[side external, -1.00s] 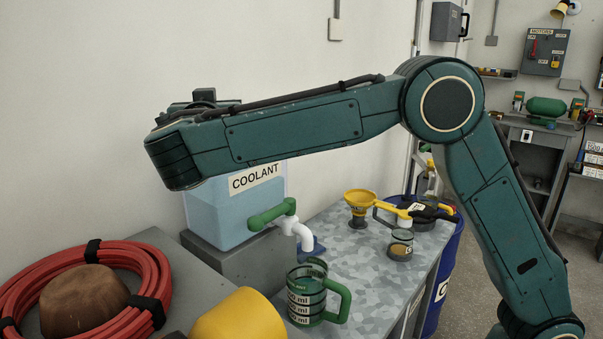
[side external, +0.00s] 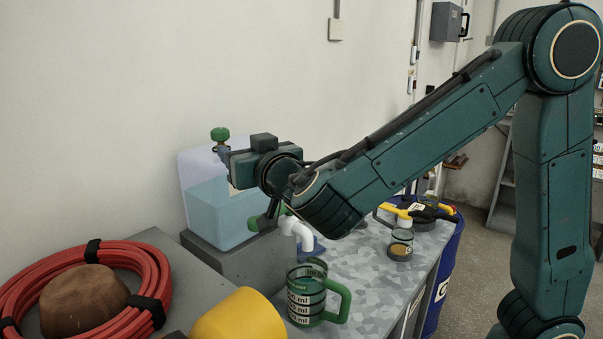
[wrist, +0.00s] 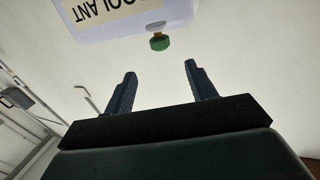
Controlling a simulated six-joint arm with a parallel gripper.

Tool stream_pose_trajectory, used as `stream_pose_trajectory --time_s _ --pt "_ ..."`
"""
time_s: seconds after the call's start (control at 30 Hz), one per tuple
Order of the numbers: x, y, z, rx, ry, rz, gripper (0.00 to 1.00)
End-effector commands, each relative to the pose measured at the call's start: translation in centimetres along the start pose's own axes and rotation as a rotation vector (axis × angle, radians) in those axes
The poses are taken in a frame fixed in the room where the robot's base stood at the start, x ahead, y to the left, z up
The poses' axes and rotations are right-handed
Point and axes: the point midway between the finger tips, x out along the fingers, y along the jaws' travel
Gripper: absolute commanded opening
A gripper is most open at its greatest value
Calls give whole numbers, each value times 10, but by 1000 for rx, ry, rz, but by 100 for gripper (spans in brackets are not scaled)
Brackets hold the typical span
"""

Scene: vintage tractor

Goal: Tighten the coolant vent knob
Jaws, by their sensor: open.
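The coolant tank (side external: 205,195) is a translucent box of blue liquid against the wall. A green vent knob (side external: 220,134) stands at its top, in line with the gap between my fingertips but beyond them in the wrist view (wrist: 160,43). My gripper (wrist: 160,72) is open, with nothing between its two fingers. In the side view it is in front of the tank's upper part, close below the knob; whether it touches anything there I cannot tell. My wrist hides most of the COOLANT label, which shows upside down and cut off in the wrist view.
A white outlet pipe (side external: 298,232) with a green valve handle juts from the tank. A green measuring jug (side external: 308,291) stands in front. A red hose coil (side external: 140,260) and yellow container (side external: 240,318) are nearer. A jar (side external: 400,244) stands on the bench.

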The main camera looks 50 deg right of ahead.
Motion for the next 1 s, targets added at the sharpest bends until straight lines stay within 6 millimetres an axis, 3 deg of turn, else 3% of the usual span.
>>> stream_pose_trajectory --time_s 0.47,0.67,1.0 --pt "10 1 1 1 -1 -1 56" --pt "30 1 1 1 -1 0 56" --pt "81 1 1 1 -1 1 56"
